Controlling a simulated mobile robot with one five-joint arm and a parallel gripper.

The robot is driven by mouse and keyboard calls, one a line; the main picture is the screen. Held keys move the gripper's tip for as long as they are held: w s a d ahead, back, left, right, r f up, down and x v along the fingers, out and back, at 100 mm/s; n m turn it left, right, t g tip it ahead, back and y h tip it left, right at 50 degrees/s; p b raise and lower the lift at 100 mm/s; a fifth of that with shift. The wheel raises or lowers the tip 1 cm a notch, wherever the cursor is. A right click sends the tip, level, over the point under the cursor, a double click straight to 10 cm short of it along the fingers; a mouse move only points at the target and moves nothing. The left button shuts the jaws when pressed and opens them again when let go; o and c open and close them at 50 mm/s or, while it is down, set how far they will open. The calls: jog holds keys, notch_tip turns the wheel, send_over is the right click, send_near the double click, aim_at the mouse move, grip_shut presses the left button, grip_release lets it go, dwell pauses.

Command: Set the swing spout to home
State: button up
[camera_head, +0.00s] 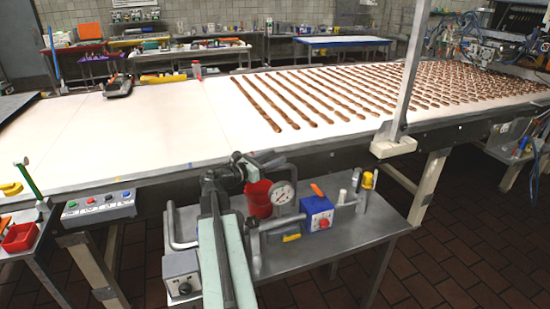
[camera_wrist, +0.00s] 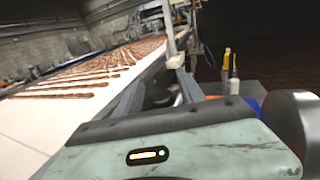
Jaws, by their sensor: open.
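A steel cart top (camera_head: 345,240) holds a machine with grey pipes, below and in front of the belt. A bent grey pipe (camera_head: 172,226) stands at its left; it may be the swing spout, but I cannot tell for sure. My gripper (camera_head: 262,160) is open above the back edge of the cart, near the belt's front edge, behind the red cup (camera_head: 258,198). In the wrist view my gripper (camera_wrist: 163,76) has its two grey fingers apart, with a dark shape and a small grey curve low between them. My arm hides part of the machine.
A dial gauge (camera_head: 282,193), a blue box with an orange lever (camera_head: 317,212) and a yellow-capped post (camera_head: 366,188) stand right of my arm. The long belt (camera_head: 130,130) carries brown strips on its right. A pale upright post (camera_head: 403,90) rises beside it.

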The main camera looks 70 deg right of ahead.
jog(key=shift+s+d, duration=0.2)
jog(key=shift+d, duration=0.1)
jog(key=shift+c, duration=0.4)
grip_shut()
dwell(0.8)
